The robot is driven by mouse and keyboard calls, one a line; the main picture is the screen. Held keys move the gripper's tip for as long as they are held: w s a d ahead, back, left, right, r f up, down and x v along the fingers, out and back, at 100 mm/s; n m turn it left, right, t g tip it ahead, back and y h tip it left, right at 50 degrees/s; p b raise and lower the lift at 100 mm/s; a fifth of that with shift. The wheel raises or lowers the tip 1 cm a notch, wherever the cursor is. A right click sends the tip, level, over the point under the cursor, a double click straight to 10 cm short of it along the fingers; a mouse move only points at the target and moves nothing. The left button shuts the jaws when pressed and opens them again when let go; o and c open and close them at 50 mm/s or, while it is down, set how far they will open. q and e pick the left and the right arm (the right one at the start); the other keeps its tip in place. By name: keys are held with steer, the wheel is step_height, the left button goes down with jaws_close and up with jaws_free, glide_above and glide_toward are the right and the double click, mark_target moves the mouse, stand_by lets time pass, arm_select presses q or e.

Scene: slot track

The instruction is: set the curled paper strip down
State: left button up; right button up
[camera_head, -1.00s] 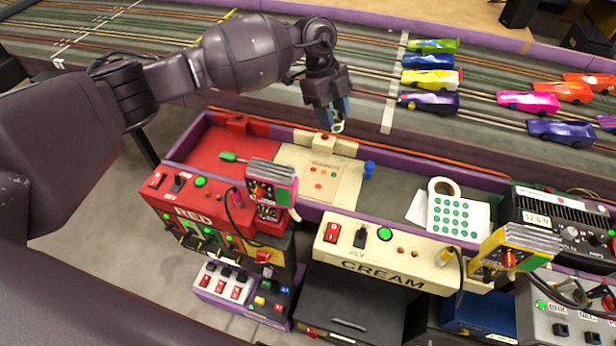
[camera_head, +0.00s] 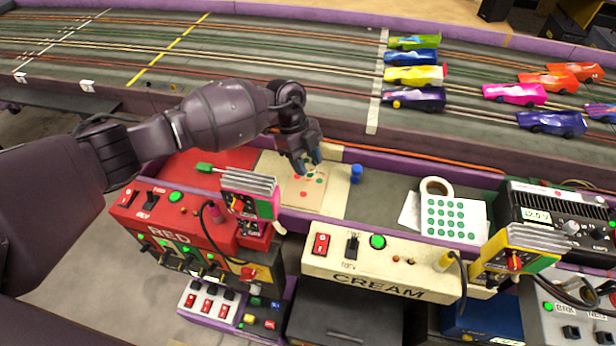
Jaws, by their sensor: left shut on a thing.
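My left gripper (camera_head: 308,166) reaches in from the left and points down, its fingertips just over the cream sheet (camera_head: 338,196) with red and green dots on the shelf. It is shut on the curled paper strip, which is too small and too covered by the fingers to make out clearly now. I cannot tell whether the strip touches the sheet. My right gripper is not in view.
A blue cap-like piece (camera_head: 356,173) stands just right of the sheet. A tape roll (camera_head: 437,188) and a green-dot sheet (camera_head: 455,218) lie further right. The cream control box (camera_head: 380,264) stands in front.

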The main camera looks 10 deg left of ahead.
mark_target(310, 189)
arm_select(q)
steer(key=shift+f, duration=0.4)
steer(key=shift+f, duration=0.35)
step_height(310, 189, down, 4)
steer(key=shift+s+f+b, duration=0.1)
steer(key=shift+f+b, duration=0.05)
steer(key=shift+b, duration=0.7)
steer(key=shift+f, duration=0.35)
steer(key=shift+r, duration=0.15)
steer(key=o, duration=0.8)
steer(key=shift+o, duration=0.4)
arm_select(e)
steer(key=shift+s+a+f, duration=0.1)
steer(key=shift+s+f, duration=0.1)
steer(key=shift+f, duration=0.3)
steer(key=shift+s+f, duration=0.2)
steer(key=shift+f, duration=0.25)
